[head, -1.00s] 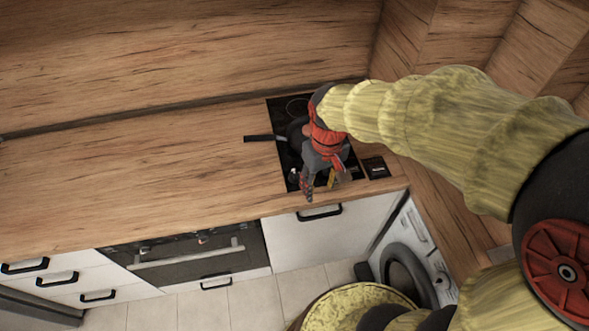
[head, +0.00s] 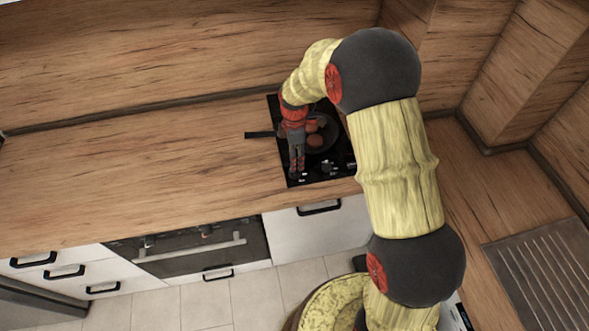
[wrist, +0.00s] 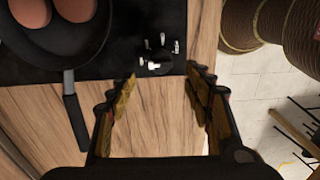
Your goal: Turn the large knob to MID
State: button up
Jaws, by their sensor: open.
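A dark knob (wrist: 153,58) with white marks around it stands on the black cooktop (wrist: 120,66), near its edge in the wrist view. I cannot read the marks or tell its setting. In the head view more small knobs (head: 328,168) show along the cooktop's front, too small to tell which is largest. My gripper (head: 297,174) points down at the cooktop's front left corner. In the wrist view its two fingers (wrist: 159,84) are open and apart, with bare wood between them. The knob lies just beyond the fingertips, apart from them.
A black pan (wrist: 62,55) holding brown round items sits on the cooktop. Its handle (wrist: 75,115) sticks out over the wooden worktop (head: 150,165), left of the cooktop in the head view. The worktop there is clear. Wooden walls stand behind and right.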

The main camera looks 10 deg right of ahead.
jog(key=shift+f, duration=3.9)
jog(key=shift+c, duration=1.4)
jog(key=c, duration=0.9)
